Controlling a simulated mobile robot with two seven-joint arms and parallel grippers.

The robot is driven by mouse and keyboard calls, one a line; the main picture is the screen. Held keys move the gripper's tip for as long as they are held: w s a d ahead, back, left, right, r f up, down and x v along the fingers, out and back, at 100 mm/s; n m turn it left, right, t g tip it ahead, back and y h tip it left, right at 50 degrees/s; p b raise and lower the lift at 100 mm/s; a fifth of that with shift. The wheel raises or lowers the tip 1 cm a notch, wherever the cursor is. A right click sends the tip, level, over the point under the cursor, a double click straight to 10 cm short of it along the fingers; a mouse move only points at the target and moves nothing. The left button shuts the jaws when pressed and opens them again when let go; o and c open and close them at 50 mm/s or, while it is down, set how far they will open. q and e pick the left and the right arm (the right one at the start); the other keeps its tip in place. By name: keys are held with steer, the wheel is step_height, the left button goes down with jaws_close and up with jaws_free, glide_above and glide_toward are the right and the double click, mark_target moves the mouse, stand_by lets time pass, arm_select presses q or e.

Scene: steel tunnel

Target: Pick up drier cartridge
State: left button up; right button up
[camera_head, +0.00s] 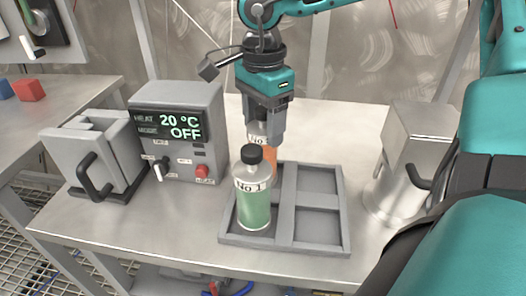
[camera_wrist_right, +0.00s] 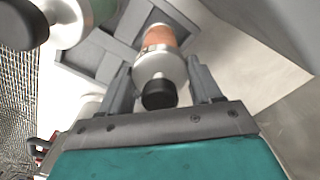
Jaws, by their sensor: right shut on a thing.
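A clear bottle with orange contents and a black cap (camera_head: 271,164) is between the fingers of my right gripper (camera_head: 276,138), which points down at the tray's back left. Nothing in view is labelled as a drier cartridge; this bottle may be it. In the right wrist view, the orange bottle (camera_wrist_right: 160,40) stands between the two fingers (camera_wrist_right: 163,85), black cap toward the camera. Its base is hidden behind a green bottle labelled No 1 (camera_head: 255,207), so I cannot tell whether it touches the tray. The green bottle stands in the front left compartment. My left gripper is not in view.
The grey divided tray (camera_head: 287,205) has empty right compartments. A heater box reading 20 °C OFF (camera_head: 180,130) and a grey handled block (camera_head: 92,160) stand left. A metal canister with black handle (camera_head: 398,185) stands close right. Bare bench surrounds the tray.

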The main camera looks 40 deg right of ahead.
jaws_close()
steer(key=shift+r, duration=0.15)
